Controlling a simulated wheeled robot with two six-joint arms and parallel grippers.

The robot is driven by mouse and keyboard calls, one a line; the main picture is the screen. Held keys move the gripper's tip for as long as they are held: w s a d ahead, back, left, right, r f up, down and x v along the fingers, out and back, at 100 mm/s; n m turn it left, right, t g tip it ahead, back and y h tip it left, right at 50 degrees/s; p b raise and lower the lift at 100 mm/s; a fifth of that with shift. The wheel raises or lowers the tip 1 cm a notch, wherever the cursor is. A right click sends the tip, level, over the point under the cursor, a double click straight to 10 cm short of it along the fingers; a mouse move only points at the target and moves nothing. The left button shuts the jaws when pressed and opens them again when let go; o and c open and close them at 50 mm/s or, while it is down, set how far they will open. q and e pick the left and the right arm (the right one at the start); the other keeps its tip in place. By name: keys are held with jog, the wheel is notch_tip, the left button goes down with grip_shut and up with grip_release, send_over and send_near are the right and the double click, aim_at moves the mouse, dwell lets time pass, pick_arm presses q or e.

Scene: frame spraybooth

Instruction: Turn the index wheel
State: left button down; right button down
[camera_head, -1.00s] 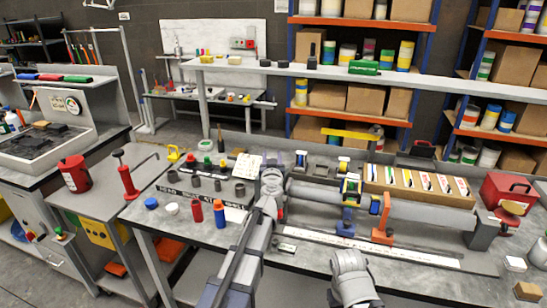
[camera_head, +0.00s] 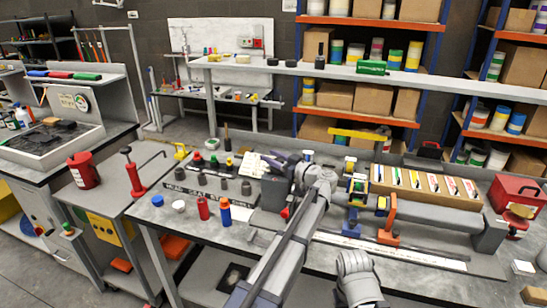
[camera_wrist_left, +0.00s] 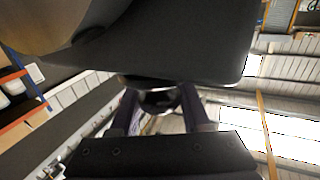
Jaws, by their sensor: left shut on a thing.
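My left gripper (camera_head: 279,164) is at the left end of the long grey tube fixture (camera_head: 440,214) on the bench, with its fingers pointing left. In the left wrist view, the two dark purple fingers (camera_wrist_left: 160,108) stand on either side of a dark rounded part (camera_wrist_left: 158,98), under a large dark body (camera_wrist_left: 170,45). I take this part to be of the index wheel, but the wheel's full shape is hidden behind my wrist in the head view. The gripper is shut on that part. Part of my right arm shows at the bottom; its gripper is out of view.
A grey block with several dark sockets (camera_head: 190,196), a red bottle (camera_head: 203,208) and a blue bottle (camera_head: 225,211) stand left of my arm. A cardboard box of cartons (camera_head: 425,188) and a red case (camera_head: 515,192) are to the right. A white ruler strip (camera_head: 400,252) lies in front.

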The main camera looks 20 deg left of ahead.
pick_arm(q)
jog(key=shift+s+a+n+g+y, duration=0.1)
jog(key=shift+n+g+y, duration=0.3)
jog(key=shift+n+g, duration=0.45)
jog(key=shift+s+g, duration=0.1)
jog(key=shift+g, duration=0.25)
jog(key=shift+c, duration=1.9)
grip_release()
jog(key=shift+r, duration=0.1)
notch_tip(320, 180, up, 10)
jog(key=p, duration=1)
